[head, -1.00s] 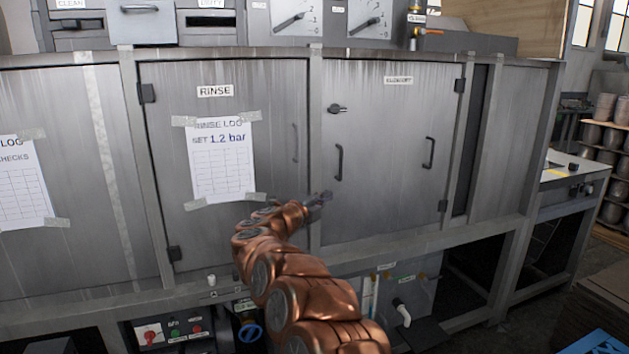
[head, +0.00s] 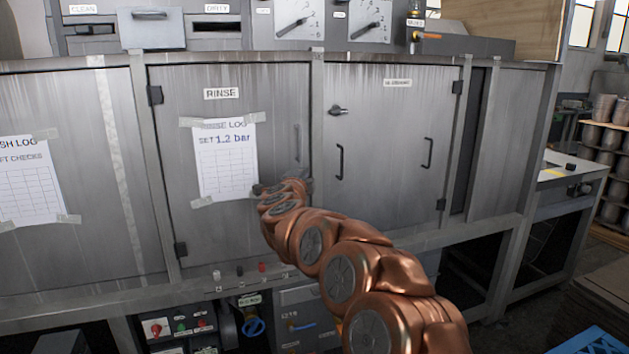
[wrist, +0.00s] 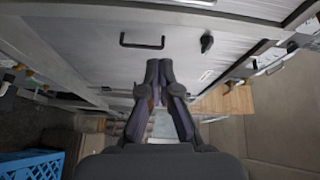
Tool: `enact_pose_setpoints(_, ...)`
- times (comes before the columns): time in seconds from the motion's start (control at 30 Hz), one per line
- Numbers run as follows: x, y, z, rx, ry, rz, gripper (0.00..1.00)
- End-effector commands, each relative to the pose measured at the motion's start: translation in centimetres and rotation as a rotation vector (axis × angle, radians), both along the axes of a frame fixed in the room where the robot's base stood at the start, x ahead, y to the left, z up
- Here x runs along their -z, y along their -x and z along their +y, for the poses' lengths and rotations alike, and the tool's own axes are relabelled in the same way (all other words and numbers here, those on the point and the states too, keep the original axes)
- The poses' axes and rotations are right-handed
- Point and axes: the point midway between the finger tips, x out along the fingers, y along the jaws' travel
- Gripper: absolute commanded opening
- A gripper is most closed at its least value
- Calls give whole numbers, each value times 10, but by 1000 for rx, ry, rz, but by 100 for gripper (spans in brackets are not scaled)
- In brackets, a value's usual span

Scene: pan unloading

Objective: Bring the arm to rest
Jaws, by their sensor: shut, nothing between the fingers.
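My copper-coloured arm reaches up from the lower right in the head view. My gripper (head: 306,184) is small and dark there, in front of the steel cabinet near the lower end of the RINSE door's handle (head: 298,143). Its fingers are partly hidden by the arm. In the wrist view my gripper (wrist: 159,72) points at a steel panel with a dark bar handle (wrist: 142,44) and a knob (wrist: 206,42). The two fingers are together, with nothing held between them. I cannot tell the exact gap to the panel.
The steel cabinet has a RINSE door (head: 224,230) with a paper log (head: 226,165) and another door (head: 385,180) to its right. A control box (head: 178,328) sits low. A side table (head: 572,175) and shelves of pans (head: 610,110) stand at right. A blue crate (head: 598,342) is at lower right.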

Motion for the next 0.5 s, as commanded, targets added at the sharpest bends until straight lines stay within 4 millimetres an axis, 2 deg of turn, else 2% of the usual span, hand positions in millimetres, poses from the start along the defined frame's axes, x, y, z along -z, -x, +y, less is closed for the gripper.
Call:
enact_pose_setpoints(0.03, -16, 5, 5, -60, 21, 3, 0)
enact_pose_setpoints(0.2, -40, 33, 36, -293, 130, 38, 0)
enact_pose_setpoints(0.33, -48, 66, 52, -458, 230, 74, 0)
enact_pose_setpoints(0.5, -41, 120, 63, -656, 379, 146, 0)
